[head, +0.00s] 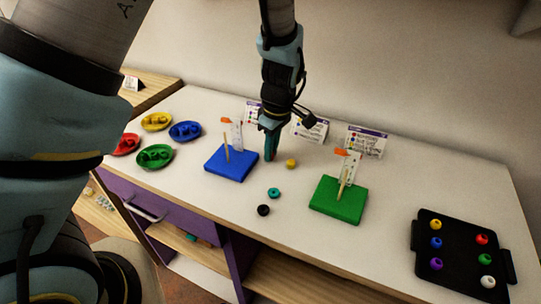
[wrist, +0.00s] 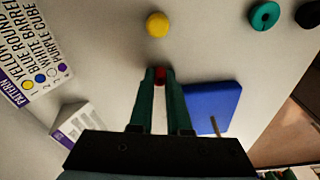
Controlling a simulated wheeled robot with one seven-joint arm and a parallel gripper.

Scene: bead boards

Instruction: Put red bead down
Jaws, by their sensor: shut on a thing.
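My gripper (head: 270,154) points down over the table just right of the blue board with its upright peg. The blue board (head: 231,165) also shows in the wrist view (wrist: 212,105), to the right of the fingers. Its wooden peg (head: 226,150) looks bare. I cannot tell whether the bead touches the table.
Loose on the white table (head: 330,240) lie a yellow bead (head: 291,163), a teal bead (head: 274,193) and a black bead (head: 263,210). A green board (head: 338,203) with a peg, a black tray (head: 456,268) of beads, pattern cards (head: 365,142) and coloured dishes (head: 155,157) stand around.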

